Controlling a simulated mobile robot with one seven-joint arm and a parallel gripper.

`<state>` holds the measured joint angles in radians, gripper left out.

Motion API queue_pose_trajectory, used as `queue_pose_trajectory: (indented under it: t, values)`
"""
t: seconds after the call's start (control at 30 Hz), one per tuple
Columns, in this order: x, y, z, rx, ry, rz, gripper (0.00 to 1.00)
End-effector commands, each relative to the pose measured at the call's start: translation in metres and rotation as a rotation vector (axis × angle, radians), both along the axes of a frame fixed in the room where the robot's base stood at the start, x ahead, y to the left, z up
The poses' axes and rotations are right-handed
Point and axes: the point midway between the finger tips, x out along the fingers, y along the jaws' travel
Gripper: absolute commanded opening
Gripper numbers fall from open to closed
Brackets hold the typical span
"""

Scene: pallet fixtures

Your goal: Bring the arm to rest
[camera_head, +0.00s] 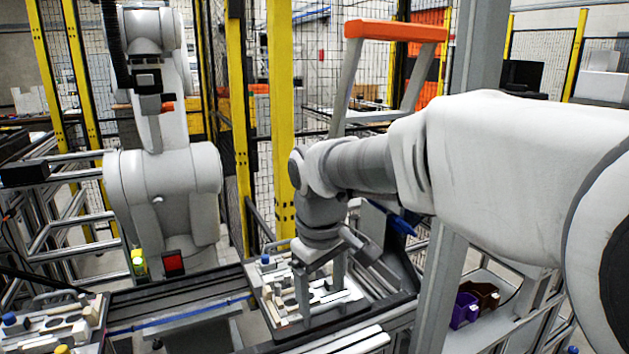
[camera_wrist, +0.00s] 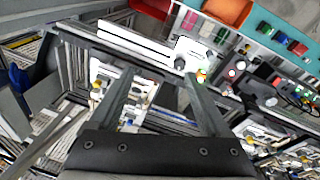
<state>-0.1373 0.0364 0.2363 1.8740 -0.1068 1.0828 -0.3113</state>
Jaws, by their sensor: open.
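My gripper (camera_head: 321,297) points down over the right-hand pallet fixture (camera_head: 262,298), a light plate carrying several cream and grey parts. Its two fingers are apart, and I see nothing held between them. In the wrist view my gripper (camera_wrist: 158,76) also shows spread fingers with an open gap. The fingers are low and close to the parts, but I cannot tell whether they touch any. My arm reaches in from the right and is bent down at the wrist.
A second pallet fixture (camera_head: 85,333) stands at the lower left, across the conveyor rail (camera_head: 185,297). Another white robot arm (camera_head: 165,190) stands behind. A grey post (camera_head: 462,75) is close to my arm. Purple and brown bins (camera_head: 465,309) sit lower right. Yellow-framed fencing (camera_head: 283,110) lies behind.

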Motion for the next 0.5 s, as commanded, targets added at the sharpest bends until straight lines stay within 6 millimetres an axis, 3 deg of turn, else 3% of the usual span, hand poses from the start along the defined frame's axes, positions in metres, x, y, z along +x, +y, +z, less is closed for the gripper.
queue_pose_trajectory:
  t: [0.2,0.5]
  values:
    - [-0.049,-0.054,0.022,0.043,-0.105,-0.214,0.81]
    - [-0.121,-0.108,0.022,0.153,-0.234,-0.501,0.81]
